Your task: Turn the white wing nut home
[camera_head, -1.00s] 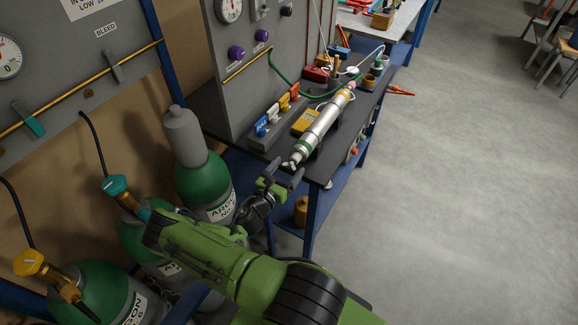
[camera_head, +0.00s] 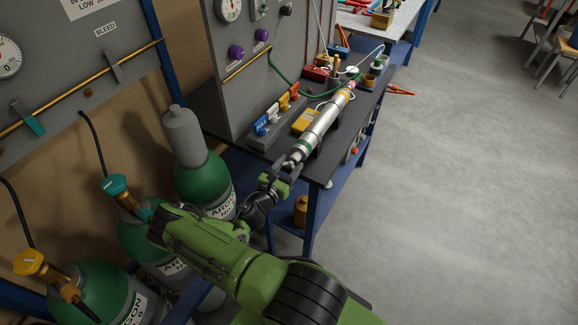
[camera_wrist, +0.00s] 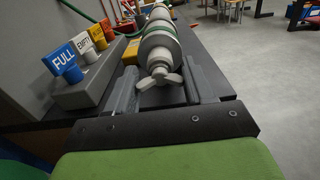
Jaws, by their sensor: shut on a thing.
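The white wing nut (camera_wrist: 160,77) sits on the near end of a silver cylinder (camera_wrist: 160,45) with a green band, which lies on the dark bench. In the head view the cylinder (camera_head: 322,126) points toward my arm, and the wing nut is mostly hidden by my gripper (camera_head: 289,166). In the wrist view my gripper (camera_wrist: 161,80) has one finger on each side of the wing nut and is shut on it. The exact contact between fingers and wings is hard to see.
A rack of coloured tags (camera_head: 274,115) and a yellow box (camera_head: 306,121) stand left of the cylinder. A grey panel (camera_head: 240,70) rises behind them. Green gas bottles (camera_head: 205,185) stand left of my arm. The floor (camera_head: 470,200) to the right is clear.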

